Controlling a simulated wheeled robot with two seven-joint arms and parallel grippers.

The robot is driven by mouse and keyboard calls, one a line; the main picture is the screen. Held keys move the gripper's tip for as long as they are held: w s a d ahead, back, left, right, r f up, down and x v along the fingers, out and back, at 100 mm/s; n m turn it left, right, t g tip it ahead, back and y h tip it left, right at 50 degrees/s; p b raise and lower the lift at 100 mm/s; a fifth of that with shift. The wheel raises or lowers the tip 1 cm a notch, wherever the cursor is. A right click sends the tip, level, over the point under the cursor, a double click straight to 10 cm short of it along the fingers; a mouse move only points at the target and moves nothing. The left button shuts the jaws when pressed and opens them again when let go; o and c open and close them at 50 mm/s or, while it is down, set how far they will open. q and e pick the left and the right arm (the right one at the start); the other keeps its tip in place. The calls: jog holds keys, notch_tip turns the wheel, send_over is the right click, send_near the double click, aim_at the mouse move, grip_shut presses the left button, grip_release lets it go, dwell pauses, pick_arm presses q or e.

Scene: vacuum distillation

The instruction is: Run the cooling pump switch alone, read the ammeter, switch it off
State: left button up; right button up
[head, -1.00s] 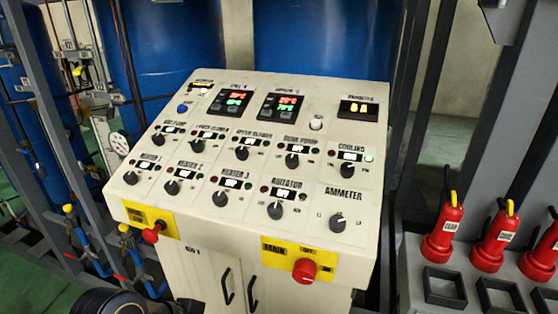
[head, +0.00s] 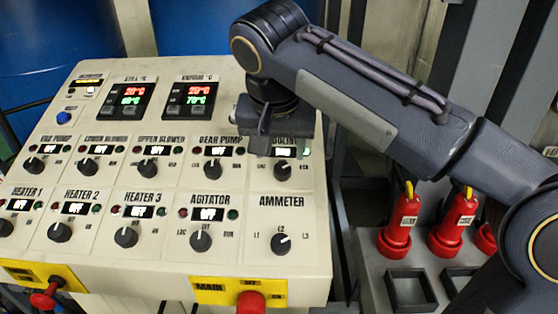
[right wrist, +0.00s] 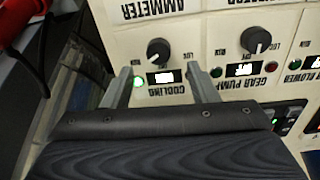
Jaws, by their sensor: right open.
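The cooling switch is a black knob (head: 283,170) on the sloped white panel, with a lit green lamp (right wrist: 139,82) by its label. The knob also shows in the right wrist view (right wrist: 158,50), just beyond my fingertips. My right gripper (right wrist: 157,72) is open and empty, its two fingers spread either side of the cooling label and display. In the head view, my right gripper (head: 262,142) hangs over the panel above this knob. The ammeter selector knob (head: 281,243) is below it. The ammeter readout is hidden behind my arm. My left gripper is out of view.
Gear pump (head: 213,170), agitator (head: 200,239) and other knobs stand close by, their displays reading OFF. A red main knob (head: 251,301) is at the front edge. Red tools (head: 398,228) stand in a grey rack at right. Blue tanks (head: 190,27) are behind.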

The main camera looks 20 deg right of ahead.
aim_at(282, 168)
jog(key=shift+x, duration=3.1)
jog(key=shift+c, duration=0.4)
jog(key=c, duration=0.9)
